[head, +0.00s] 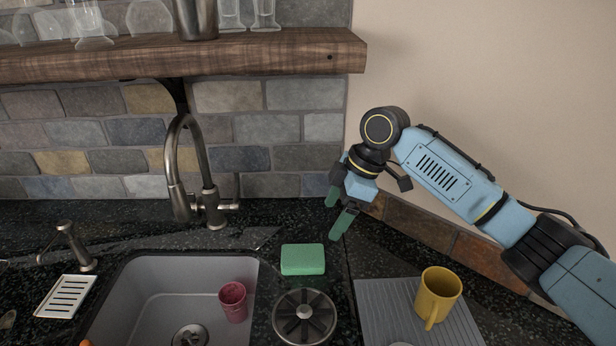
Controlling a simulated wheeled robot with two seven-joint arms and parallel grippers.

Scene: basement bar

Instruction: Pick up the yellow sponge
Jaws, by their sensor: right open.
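I see no yellow sponge. A green sponge (303,260) lies flat on the dark counter, just right of the sink. My right gripper (337,212) is open and empty. It is above the counter, behind and a little right of the green sponge, apart from it, with its green fingers pointing down. My left gripper is not in the head view.
The sink (150,290) holds a red cup (233,302). A round dark drain-like piece (304,317) is in front of the sponge. A yellow mug (439,292) stands on a grey ribbed mat (375,310). The faucet (197,170) and a wooden shelf (270,55) with glasses are behind.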

